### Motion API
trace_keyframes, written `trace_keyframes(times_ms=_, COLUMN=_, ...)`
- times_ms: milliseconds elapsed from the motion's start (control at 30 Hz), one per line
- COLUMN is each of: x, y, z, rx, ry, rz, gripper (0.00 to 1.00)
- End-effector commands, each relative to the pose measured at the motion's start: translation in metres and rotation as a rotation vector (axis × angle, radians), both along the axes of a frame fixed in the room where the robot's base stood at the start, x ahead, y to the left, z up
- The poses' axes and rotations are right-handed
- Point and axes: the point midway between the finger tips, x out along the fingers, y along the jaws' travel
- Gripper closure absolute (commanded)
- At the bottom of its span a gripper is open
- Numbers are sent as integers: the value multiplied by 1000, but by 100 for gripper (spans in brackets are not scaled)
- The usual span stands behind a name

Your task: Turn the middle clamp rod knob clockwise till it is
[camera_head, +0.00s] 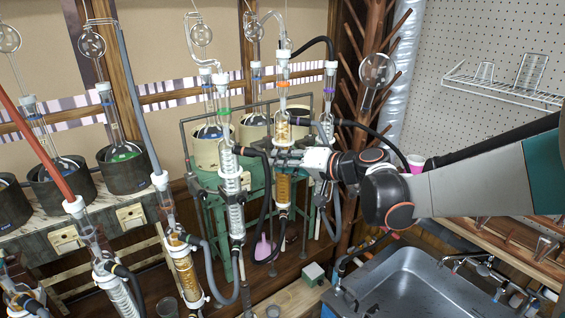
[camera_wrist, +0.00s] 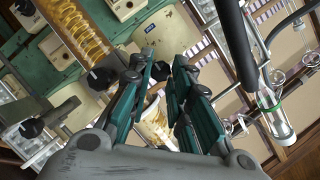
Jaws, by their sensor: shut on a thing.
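My gripper (camera_head: 294,158) reaches in from the right to the clamp at the middle glass column (camera_head: 284,190), which has amber filling and an orange collar. In the wrist view my gripper's two teal-padded fingers (camera_wrist: 164,66) are close together at their tips, with a gap lower down between them. They are shut on the small dark clamp rod knob, which the fingertips mostly hide. How far the knob is turned cannot be told. An amber coil column (camera_wrist: 78,32) shows beyond the fingers at upper left, with another black knob (camera_wrist: 98,78) beside it.
A second glass column (camera_head: 231,190) with hoses stands just left of the middle one. A dark hose (camera_wrist: 238,45) and a glass tube with a green collar (camera_wrist: 270,105) lie to the right in the wrist view. A metal sink (camera_head: 410,285) is below my arm.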

Motion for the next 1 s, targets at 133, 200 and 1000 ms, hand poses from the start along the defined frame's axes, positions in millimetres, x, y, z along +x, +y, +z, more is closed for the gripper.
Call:
trace_keyframes(times_ms=133, x=0, y=0, z=1, rx=1, ry=0, rz=-1, gripper=77)
trace_keyframes(times_ms=200, x=0, y=0, z=0, rx=1, ry=0, rz=-1, gripper=61)
trace_keyframes(times_ms=1000, x=-31, y=-40, z=13, rx=0, ry=-1, rz=-3, gripper=61)
